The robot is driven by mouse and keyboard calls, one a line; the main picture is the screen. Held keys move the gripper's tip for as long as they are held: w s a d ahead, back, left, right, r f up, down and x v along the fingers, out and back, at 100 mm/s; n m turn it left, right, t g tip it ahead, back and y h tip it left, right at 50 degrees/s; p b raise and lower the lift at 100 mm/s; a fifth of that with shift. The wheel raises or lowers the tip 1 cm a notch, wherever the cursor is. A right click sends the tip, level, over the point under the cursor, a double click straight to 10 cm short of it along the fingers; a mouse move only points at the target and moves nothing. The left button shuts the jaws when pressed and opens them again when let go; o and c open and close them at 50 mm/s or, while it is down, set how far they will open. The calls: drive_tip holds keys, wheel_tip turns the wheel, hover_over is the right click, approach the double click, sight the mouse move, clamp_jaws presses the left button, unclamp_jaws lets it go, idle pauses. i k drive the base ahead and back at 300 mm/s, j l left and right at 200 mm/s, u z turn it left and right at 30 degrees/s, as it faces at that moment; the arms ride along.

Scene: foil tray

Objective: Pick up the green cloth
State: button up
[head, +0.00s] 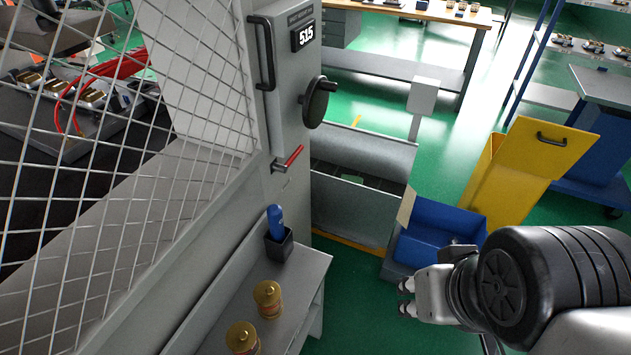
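I cannot clearly make out a green cloth. A small dark green patch (352,171) shows inside the grey metal trough (349,213) below the machine; I cannot tell whether it is cloth or something else. My gripper (406,298) is at the lower right, pointing left. Its two fingertips are apart with nothing visible between them. It is to the right of and nearer than the trough, and overlaps the front of the blue bin in the picture.
A blue bin (430,222) with a cardboard flap stands beside the trough. A yellow bin (508,183) is behind it. A grey shelf (288,312) holds two brass parts and a black cup (278,246) with a blue item. A mesh guard (90,190) fills the left. Green floor (350,290) is clear centrally.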

sight(359, 180)
drive_tip(key=i+l, duration=0.15)
drive_tip(key=i, duration=0.4)
drive_tip(key=i+l, duration=0.1)
drive_tip(key=i, duration=0.45)
drive_tip(key=i+l, duration=0.15)
drive_tip(key=i, duration=0.4)
drive_tip(key=i+l, duration=0.1)
drive_tip(key=i, duration=0.45)
